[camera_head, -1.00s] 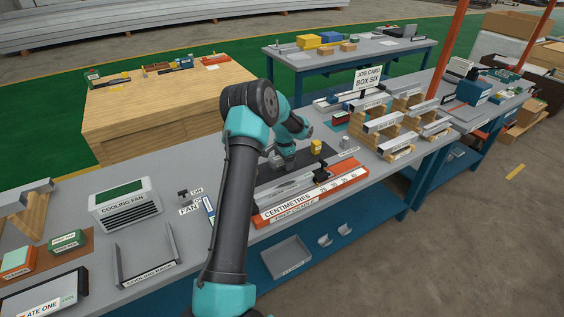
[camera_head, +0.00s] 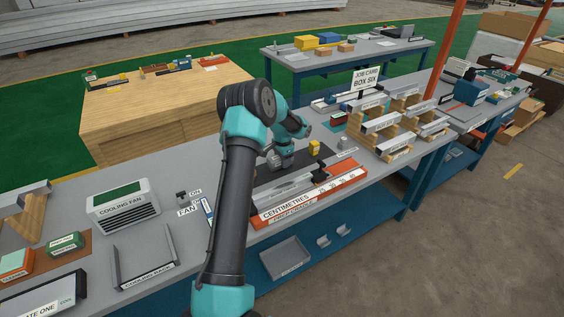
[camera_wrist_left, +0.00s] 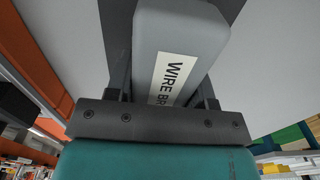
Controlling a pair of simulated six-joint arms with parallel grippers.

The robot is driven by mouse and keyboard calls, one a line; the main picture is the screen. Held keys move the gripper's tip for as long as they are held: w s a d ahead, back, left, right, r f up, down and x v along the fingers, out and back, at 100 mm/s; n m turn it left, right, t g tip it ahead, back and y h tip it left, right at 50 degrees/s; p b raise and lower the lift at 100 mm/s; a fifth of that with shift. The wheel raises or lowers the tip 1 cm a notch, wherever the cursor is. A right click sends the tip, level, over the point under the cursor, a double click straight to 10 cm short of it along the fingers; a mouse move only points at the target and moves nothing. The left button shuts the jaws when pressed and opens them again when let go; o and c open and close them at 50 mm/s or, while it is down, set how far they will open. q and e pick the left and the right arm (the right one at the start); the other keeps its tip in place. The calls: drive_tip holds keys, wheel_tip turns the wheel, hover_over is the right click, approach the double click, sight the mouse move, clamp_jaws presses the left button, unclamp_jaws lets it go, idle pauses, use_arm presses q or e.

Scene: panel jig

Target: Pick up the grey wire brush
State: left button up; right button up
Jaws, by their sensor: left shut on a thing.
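The grey wire brush (camera_wrist_left: 183,32) fills the middle of the left wrist view. It is a grey block with a white label whose visible letters read "WIRE BR". My left gripper (camera_wrist_left: 165,65) is shut on it, with a dark finger on each side. In the head view my left gripper (camera_head: 281,160) is low over the dark mat area of the bench. The brush is hard to make out there, and I cannot tell whether it touches the bench. My right gripper is not in view.
An orange measuring fixture marked "CENTIMETRES" (camera_head: 268,215) lies close in front of my left gripper. A small yellow item (camera_head: 314,147) stands to its right, with wooden racks (camera_head: 366,140) beyond. A cooling fan (camera_head: 124,205) stands left on the grey bench.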

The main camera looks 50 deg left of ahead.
use_arm(q)
wheel_tip(320, 180, up, 9)
drive_tip(key=shift+r, duration=0.2)
idle(0.5)
